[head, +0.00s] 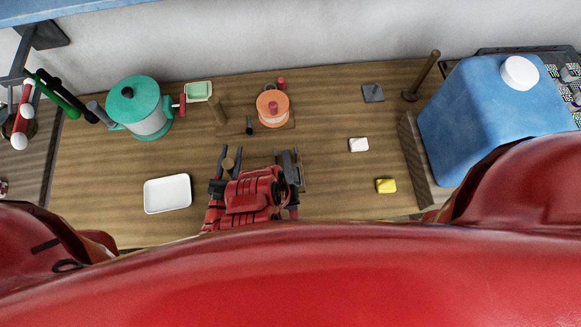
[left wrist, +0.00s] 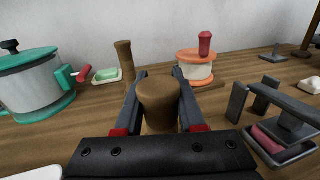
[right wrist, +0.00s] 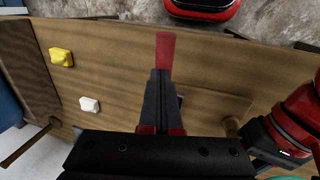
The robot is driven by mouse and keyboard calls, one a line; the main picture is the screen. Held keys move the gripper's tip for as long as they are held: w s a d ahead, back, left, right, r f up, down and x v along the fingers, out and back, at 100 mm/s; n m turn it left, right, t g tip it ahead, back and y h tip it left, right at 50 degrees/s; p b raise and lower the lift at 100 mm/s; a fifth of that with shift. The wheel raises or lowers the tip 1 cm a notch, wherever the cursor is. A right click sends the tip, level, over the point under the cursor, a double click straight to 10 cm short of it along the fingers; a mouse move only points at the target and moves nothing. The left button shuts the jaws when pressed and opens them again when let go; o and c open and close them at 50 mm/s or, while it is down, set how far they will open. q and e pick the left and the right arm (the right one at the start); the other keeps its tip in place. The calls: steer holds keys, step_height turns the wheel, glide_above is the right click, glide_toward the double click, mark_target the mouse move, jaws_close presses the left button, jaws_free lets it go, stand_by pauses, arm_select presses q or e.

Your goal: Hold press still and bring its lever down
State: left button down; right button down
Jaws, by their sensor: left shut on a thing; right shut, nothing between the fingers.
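The press shows as a dark metal frame (left wrist: 264,98) at the right of the left wrist view, with a grey block and a pinkish-red piece low in it. In the head view my arms mostly hide it. A red strip (right wrist: 166,50), which looks like its lever handle, lies just beyond my right fingertips in the right wrist view. My left gripper (head: 229,158) is shut on a wooden knob (left wrist: 158,95), which stands upright between its fingers beside the frame. My right gripper (right wrist: 160,74) is shut and empty over the press; I cannot tell whether it touches the lever.
A teal pot (head: 140,108), an orange-topped pot (head: 272,108) and a soap dish (head: 198,91) stand at the back. A white tray (head: 167,194) lies left. White (head: 358,145) and yellow (head: 386,186) blocks lie right, before a blue canister (head: 485,115).

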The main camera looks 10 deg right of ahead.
steer(key=shift+f, duration=0.4)
arm_select(q)
steer(key=shift+c, duration=2.2)
jaws_free()
